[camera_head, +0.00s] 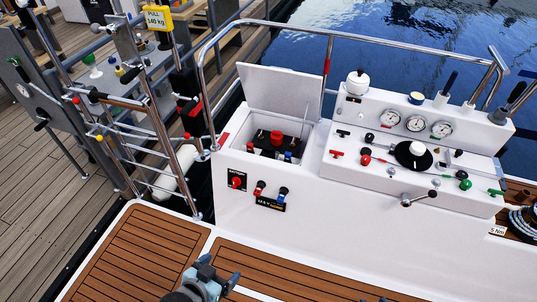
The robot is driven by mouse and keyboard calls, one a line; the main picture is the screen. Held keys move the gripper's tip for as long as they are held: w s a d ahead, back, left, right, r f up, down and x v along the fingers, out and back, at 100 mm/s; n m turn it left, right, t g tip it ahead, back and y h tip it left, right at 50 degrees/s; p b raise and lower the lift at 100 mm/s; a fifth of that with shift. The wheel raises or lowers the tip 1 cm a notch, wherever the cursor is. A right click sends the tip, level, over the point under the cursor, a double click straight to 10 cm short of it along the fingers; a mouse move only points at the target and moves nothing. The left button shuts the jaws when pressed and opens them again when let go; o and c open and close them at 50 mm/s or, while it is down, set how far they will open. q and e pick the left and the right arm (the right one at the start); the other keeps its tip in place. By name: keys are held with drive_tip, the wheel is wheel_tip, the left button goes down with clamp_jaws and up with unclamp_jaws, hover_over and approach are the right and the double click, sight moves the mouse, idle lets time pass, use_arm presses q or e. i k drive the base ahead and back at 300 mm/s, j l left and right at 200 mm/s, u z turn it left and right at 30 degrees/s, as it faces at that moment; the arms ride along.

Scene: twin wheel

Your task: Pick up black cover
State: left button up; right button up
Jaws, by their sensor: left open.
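An open locker (272,150) in the white console holds a dark battery with a red cap (277,137) on top. A small black piece (262,135) sits left of the red cap. It may be the black cover, but it is too small to tell. My left gripper (221,272) is at the bottom edge, over the wooden deck, open and empty. It is well in front of and below the locker, touching nothing. My right gripper is not clearly in view.
The locker lid (280,92) stands raised behind the opening. A steel rail (330,40) arches over the console. Red and blue switches (260,188) are on the front wall. Gauges and levers cover the panel (430,140). The deck (150,250) in front is clear.

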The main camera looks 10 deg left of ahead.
sight(270, 152)
drive_tip(key=i+l, duration=0.2)
drive_tip(key=i, duration=0.25)
drive_tip(key=i+l+u, duration=0.1)
drive_tip(key=i, duration=0.35)
drive_tip(key=i+l, duration=0.3)
drive_tip(key=i, duration=0.15)
